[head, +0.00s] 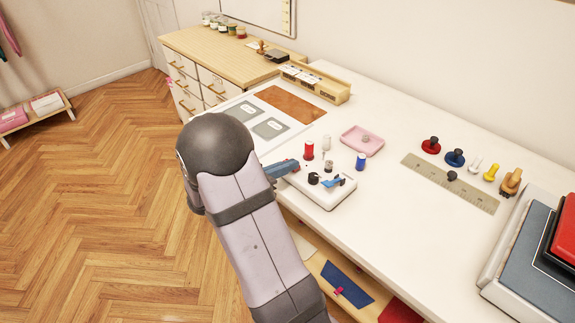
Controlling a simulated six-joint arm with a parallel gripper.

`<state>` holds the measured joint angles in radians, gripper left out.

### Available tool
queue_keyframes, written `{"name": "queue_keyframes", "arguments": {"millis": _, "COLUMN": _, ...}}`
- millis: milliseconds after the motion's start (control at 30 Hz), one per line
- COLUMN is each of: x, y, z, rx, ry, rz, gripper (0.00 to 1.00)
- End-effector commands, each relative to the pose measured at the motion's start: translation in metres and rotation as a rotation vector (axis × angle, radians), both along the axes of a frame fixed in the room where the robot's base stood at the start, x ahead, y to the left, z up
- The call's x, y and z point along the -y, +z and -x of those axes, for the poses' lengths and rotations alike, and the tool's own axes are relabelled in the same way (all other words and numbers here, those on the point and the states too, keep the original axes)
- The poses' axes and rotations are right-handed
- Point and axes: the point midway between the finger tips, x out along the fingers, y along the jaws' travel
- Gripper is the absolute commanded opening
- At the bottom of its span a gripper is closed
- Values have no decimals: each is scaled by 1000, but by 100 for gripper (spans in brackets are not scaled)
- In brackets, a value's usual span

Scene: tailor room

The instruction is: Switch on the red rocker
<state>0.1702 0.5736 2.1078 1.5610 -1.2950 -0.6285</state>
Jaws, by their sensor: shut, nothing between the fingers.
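A white control box (322,197) sits at the table's front edge. It bears a black knob (313,178) and a blue lever-like part (333,182). I cannot make out a red rocker on it; it may be hidden or too small to tell. My gripper (292,164), with blue fingers, is shut and empty, at the box's left, near its back left corner. I cannot tell whether it touches the box. My arm covers the area in front and to the left of the box.
Behind the box stand a red spool (309,150) and a blue spool (361,161). A pink tray (362,140) lies farther back. At the right are a ruler (435,178), several colored knobbed pieces and a large pressing machine (525,265). The table's middle is mostly clear.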

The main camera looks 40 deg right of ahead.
Motion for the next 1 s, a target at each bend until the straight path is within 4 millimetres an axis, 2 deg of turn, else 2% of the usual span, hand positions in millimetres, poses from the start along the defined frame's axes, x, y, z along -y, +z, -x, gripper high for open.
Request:
{"name": "queue_keyframes", "arguments": {"millis": 133, "x": 0, "y": -10, "z": 3, "rx": 70, "ry": 1, "rz": 0, "gripper": 0}}
{"name": "queue_keyframes", "arguments": {"millis": 467, "x": 0, "y": -5, "z": 2, "rx": 79, "ry": 0, "rz": 0, "gripper": 0}}
{"name": "queue_keyframes", "arguments": {"millis": 667, "x": 0, "y": 7, "z": 4, "rx": 79, "ry": 0, "rz": 0, "gripper": 0}}
{"name": "queue_keyframes", "arguments": {"millis": 967, "x": 0, "y": 42, "z": 9, "rx": 80, "ry": 1, "rz": 0, "gripper": 0}}
{"name": "queue_keyframes", "arguments": {"millis": 1000, "x": -11, "y": 36, "z": 7, "rx": 82, "ry": 7, "rz": 1, "gripper": 0}}
